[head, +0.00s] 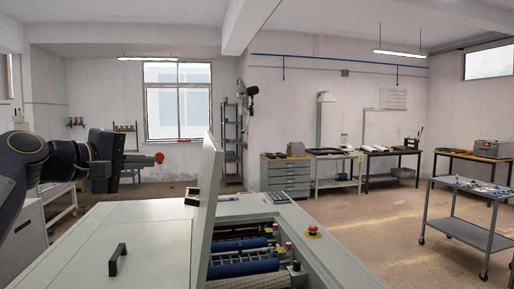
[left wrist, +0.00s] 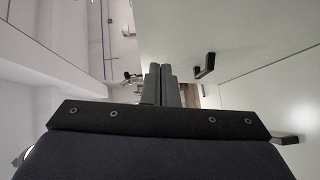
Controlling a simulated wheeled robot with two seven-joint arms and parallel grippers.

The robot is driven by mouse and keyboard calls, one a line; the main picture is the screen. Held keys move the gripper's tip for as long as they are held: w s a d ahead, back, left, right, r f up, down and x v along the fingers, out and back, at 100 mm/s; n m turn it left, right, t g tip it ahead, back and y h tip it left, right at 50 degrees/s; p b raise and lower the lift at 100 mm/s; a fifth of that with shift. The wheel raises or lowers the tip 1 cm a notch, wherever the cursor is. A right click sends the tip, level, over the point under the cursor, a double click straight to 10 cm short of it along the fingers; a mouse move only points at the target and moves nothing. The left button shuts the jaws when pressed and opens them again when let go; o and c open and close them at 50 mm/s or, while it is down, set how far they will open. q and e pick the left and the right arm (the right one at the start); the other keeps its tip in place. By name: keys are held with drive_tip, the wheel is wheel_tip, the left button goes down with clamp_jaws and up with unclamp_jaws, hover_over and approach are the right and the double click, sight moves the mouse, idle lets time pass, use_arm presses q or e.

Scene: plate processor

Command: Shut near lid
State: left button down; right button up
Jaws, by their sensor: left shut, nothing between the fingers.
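The lid (head: 207,200) stands open, almost upright and slightly tilted, on the light grey plate processor (head: 150,215). I see it nearly edge-on in the head view. To its right is the open bay with blue rollers (head: 240,268). My left gripper (head: 148,160) is left of the lid's upper part, above the flat top and apart from the lid. In the left wrist view its fingers (left wrist: 160,84) are together and empty. Pale panels with dark handles (left wrist: 205,66) fill the right of that view; I cannot tell which panel is the lid. My right gripper is out of view.
A black handle (head: 118,259) stands up from the flat top left of the lid. A red emergency button (head: 313,231) sits on the machine's right edge. A wheeled cart (head: 470,231) stands at the right. The air above the flat top is clear.

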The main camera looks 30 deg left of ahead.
use_arm(q)
drive_tip(key=w+d+p, duration=0.2)
drive_tip(key=w+d, duration=0.1)
drive_tip(key=w, duration=1)
drive_tip(key=shift+d+f+p, duration=0.35)
drive_tip(key=shift+d+p, duration=0.05)
